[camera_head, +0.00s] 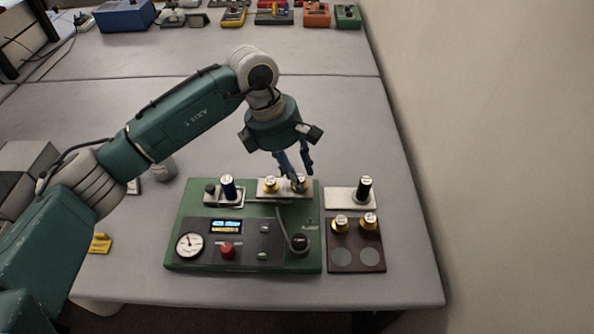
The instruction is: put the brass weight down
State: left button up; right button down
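My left gripper (301,178) reaches down from above onto the metal plate (284,197) at the back of the green apparatus. Its two fingers are either side of a small brass weight (301,186) at the right of that plate. The fingers partly cover this weight, so I cannot tell if they grip it or if it rests fully on the plate. A second brass weight (270,185) stands upright beside it on the left. Two more brass weights, a left one (340,225) and a right one (369,222), stand on the brown tray (356,247). My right gripper is not in view.
The green apparatus (190,262) has a dial gauge (189,245), a red knob (227,249) and a blue-black cylinder (228,188). A black cylinder (364,188) stands on a pale plate to the right. The tray's front half is empty. The table's right edge is near.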

pick_arm(q)
jog(key=shift+r, duration=0.2)
jog(key=b+v, duration=0.4)
jog(key=v, duration=0.8)
